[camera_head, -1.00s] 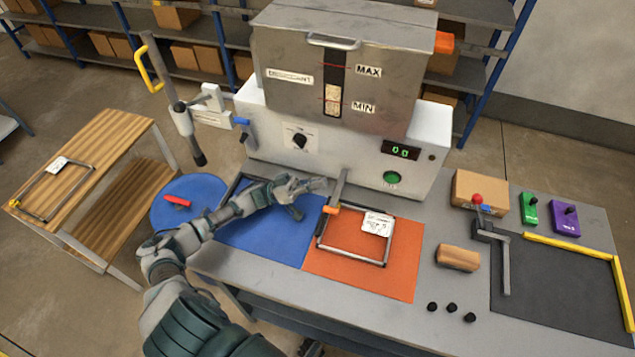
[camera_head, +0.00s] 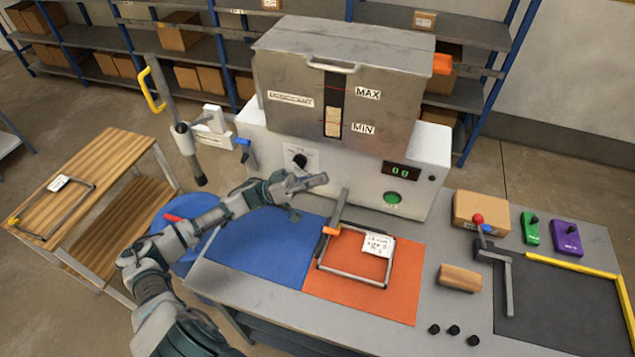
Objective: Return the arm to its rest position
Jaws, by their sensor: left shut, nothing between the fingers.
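My left arm comes in from the lower left. Its gripper (camera_head: 312,182) is shut and empty, held above the back of the blue mat (camera_head: 250,250) and in front of the washer's white housing (camera_head: 345,160). The gripper hides part of the housing front beside the black knob (camera_head: 299,160). A metal frame with a white label (camera_head: 355,282) lies on the orange mat (camera_head: 405,300), to the right of the gripper and apart from it. My right gripper does not show.
A metal hopper (camera_head: 390,85) tops the washer. A pole with a yellow handle (camera_head: 153,90) stands left. A wooden cart (camera_head: 110,150) holds another frame. A round blue surface (camera_head: 190,247) with a red item is partly behind my arm. A cardboard box (camera_head: 480,212) and wooden block (camera_head: 459,278) lie right.

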